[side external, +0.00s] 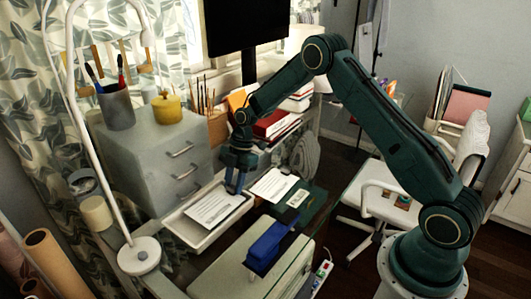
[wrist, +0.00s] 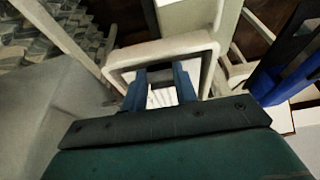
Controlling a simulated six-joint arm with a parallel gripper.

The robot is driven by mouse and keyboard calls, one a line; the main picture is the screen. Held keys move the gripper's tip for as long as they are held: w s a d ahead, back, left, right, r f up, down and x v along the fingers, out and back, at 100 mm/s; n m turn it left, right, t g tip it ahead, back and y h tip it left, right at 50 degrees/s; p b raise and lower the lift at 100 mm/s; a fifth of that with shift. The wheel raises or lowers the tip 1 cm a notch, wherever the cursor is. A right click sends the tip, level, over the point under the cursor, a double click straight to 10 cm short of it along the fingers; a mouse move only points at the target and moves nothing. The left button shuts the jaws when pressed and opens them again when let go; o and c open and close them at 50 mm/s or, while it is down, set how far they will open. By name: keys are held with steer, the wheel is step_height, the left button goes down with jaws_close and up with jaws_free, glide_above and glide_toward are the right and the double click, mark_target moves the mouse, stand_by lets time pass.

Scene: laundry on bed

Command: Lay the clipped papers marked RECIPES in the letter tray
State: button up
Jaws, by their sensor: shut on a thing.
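The letter tray (side external: 178,228) is a shallow white tray in front of the grey drawer unit. A sheaf of white papers (side external: 212,209) lies in or just over it; its print is too small to read. My gripper (side external: 234,190) points down at the far right end of these papers and is shut on their edge. In the wrist view, my blue fingers (wrist: 160,74) are over the tray (wrist: 118,66), with the white papers (wrist: 161,98) between them. Whether the papers touch the tray floor is unclear. A second white sheaf (side external: 273,185) lies to the right of the tray.
A blue stapler-like object (side external: 270,243) stands on a pale box (side external: 247,277) in front. A dark green folder (side external: 303,204) lies right of the tray. The grey drawer unit (side external: 155,160) and white lamp (side external: 139,255) stand left. Books (side external: 274,124) are stacked behind.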

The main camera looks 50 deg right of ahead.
steer(key=o, duration=1)
steer(key=shift+o, duration=0.2)
steer(key=shift+r, duration=0.1)
steer(key=v, duration=1.3)
steer(key=shift+d+r, duration=0.2)
steer(key=shift+r, duration=0.15)
